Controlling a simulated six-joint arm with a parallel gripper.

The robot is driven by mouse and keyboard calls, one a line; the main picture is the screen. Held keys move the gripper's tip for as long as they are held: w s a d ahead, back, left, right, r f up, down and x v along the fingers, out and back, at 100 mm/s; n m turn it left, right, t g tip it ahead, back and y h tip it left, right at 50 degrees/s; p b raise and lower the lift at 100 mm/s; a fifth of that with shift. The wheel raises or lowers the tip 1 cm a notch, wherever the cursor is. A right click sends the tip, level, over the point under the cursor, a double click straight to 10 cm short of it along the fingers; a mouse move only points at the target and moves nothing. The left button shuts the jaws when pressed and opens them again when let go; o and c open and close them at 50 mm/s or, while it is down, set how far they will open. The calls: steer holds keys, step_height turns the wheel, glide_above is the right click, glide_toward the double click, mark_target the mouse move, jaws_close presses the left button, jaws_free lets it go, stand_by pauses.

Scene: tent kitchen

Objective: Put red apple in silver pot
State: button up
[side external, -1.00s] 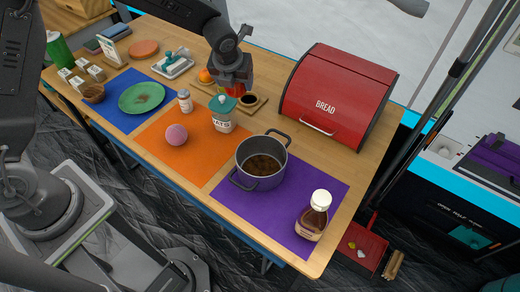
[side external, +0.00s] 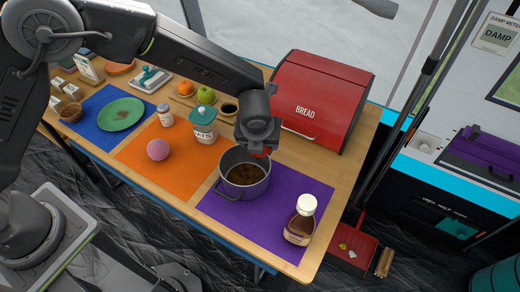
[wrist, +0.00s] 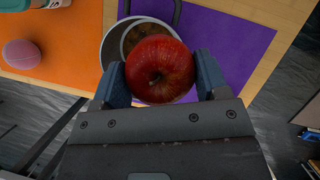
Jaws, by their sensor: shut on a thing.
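The silver pot (side external: 243,189) stands on the purple mat (side external: 277,219) with brown contents inside. It also shows in the wrist view (wrist: 112,45), partly hidden behind the apple. My gripper (side external: 261,146) is above the far rim of the pot. In the wrist view my gripper (wrist: 163,78) is shut on the red apple (wrist: 160,68), one finger on each side. In the side view only a small red part of the apple (side external: 262,153) shows below the fingers. The apple overlaps the pot's opening in the wrist view.
A red bread box (side external: 321,100) stands behind the pot. A brown bottle with a white cap (side external: 300,222) stands on the right of the purple mat. A teal-lidded jar (side external: 203,123) and pink ball (side external: 158,149) are to the left. A green apple (side external: 206,95) lies farther back.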

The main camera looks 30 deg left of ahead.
steer(key=shift+d+f, duration=0.1)
steer(key=shift+f, duration=1.95)
steer(key=shift+f, duration=0.3)
steer(key=o, duration=1)
steer(key=shift+c, duration=0.2)
steer(key=shift+r, duration=0.4)
steer(key=v, duration=1.2)
